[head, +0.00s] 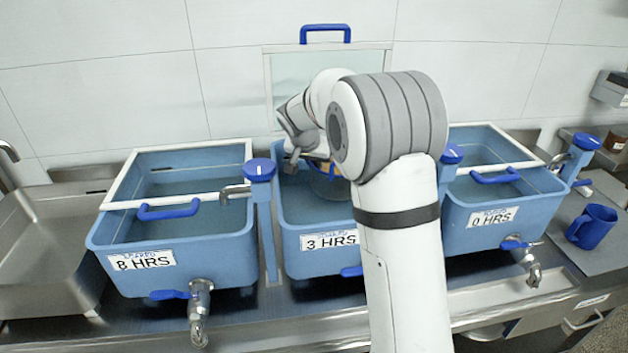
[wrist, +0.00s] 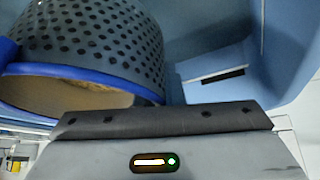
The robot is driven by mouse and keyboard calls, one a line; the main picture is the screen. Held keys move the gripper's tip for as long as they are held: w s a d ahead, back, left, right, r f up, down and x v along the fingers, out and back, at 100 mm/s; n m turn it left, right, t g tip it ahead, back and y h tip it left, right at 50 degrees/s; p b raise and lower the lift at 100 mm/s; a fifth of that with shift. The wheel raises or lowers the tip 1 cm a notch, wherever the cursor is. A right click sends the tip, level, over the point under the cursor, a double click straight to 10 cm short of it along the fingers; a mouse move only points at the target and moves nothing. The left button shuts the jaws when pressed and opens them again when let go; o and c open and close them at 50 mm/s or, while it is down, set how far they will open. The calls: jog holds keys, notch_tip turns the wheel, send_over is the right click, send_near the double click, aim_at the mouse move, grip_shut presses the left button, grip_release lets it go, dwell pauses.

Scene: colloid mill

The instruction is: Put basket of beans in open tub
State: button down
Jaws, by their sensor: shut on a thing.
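The basket (wrist: 110,38) is dark, perforated and blue-rimmed, with tan beans (wrist: 75,93) inside, in the wrist view. In the head view the basket (head: 330,186) is partly hidden by my arm, low within the opening of the middle tub (head: 300,262), labelled 3 HRS. This tub is open, its clear lid (head: 283,80) standing up at the back. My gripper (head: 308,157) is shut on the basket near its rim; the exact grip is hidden. Whether the basket touches the water or the tub floor cannot be told.
The 8 HRS tub (head: 185,255) at left and the 0 HRS tub (head: 480,235) at right have white-framed lids down. Blue-topped posts (head: 260,172) with taps stand between tubs.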

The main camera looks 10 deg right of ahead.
notch_tip(320, 180, down, 4)
jog(key=shift+a+f, duration=0.1)
jog(key=shift+f, duration=0.05)
jog(key=shift+s, duration=0.1)
jog(key=shift+f+b, duration=0.3)
jog(key=shift+b, duration=0.15)
jog(key=shift+f+b, duration=0.25)
jog(key=shift+b, duration=0.15)
jog(key=c, duration=1.6)
grip_release()
jog(key=shift+o, duration=0.2)
jog(key=shift+r, duration=0.1)
